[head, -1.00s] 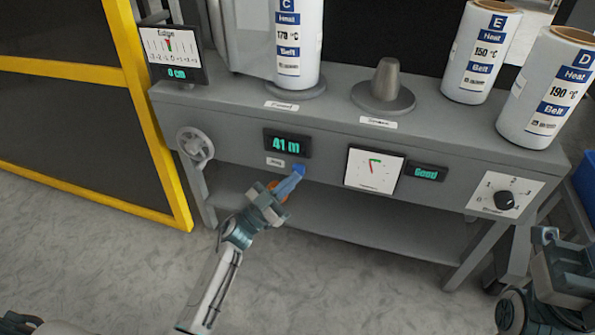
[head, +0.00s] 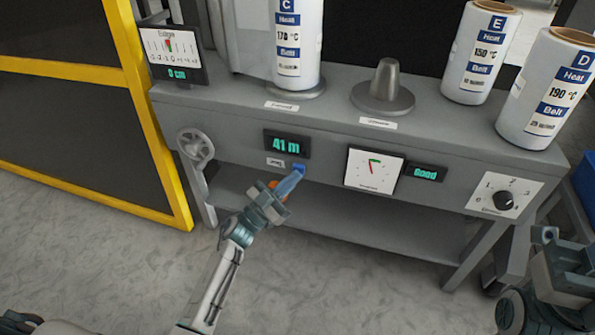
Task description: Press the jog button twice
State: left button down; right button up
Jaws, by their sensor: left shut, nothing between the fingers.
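The blue jog button (head: 300,167) sits on the front panel of the grey bench, just right of the small white "Jog" label (head: 275,162) and below a display reading 41 m (head: 287,144). My left gripper (head: 294,176) is shut and empty, its fingertips at the button's lower edge. The fingers partly cover the button, so I cannot tell whether they touch it or whether it is pressed in. Part of my right arm shows at the lower right edge; its fingertips cannot be made out clearly.
The panel also holds a handwheel (head: 195,146), a dial gauge (head: 374,170), a display reading Good (head: 425,173) and a rotary knob (head: 504,201). Film rolls C (head: 299,45), E (head: 481,55) and D (head: 548,90) stand on the bench top. A yellow-framed guard (head: 150,120) is at the left.

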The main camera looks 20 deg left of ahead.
pick_arm(q)
jog(key=shift+s+p, duration=0.45)
jog(key=shift+s, duration=0.35)
jog(key=s+p, duration=0.2)
jog(key=s, duration=0.3)
jog(key=shift+a+p, duration=0.1)
jog(key=shift+p, duration=0.3)
